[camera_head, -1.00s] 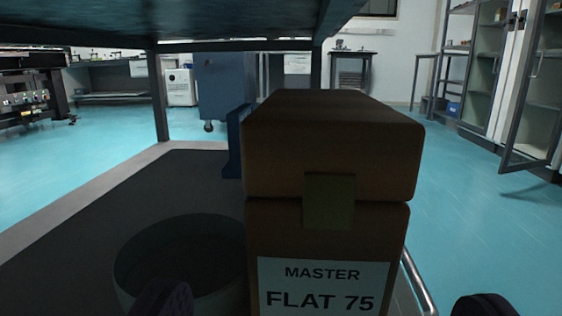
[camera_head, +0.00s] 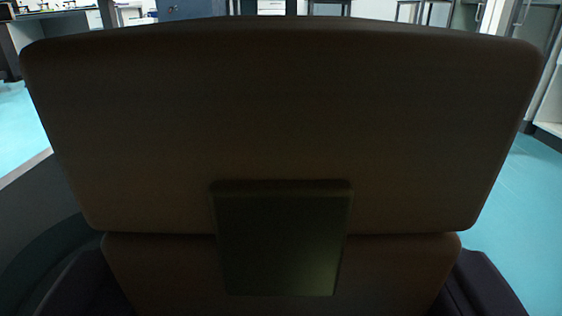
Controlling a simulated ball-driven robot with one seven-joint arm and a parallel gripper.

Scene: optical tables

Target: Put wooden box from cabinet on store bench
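The wooden box (camera_head: 280,120) is brown and fills most of the camera view, very close. A seam runs across it between lid and body, with a dark greenish square clasp (camera_head: 283,240) over the seam. My gripper (camera_head: 283,284) is open, with one dark finger low at the left side of the box and one low at the right. The box stands between the fingers; whether they touch its sides cannot be told. The lower front of the box is out of frame.
A dark surface with a round container's rim (camera_head: 45,255) lies to the left of the box. Blue floor (camera_head: 515,200) is open to the right. Benches and a cabinet stand in the far background along the top edge.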

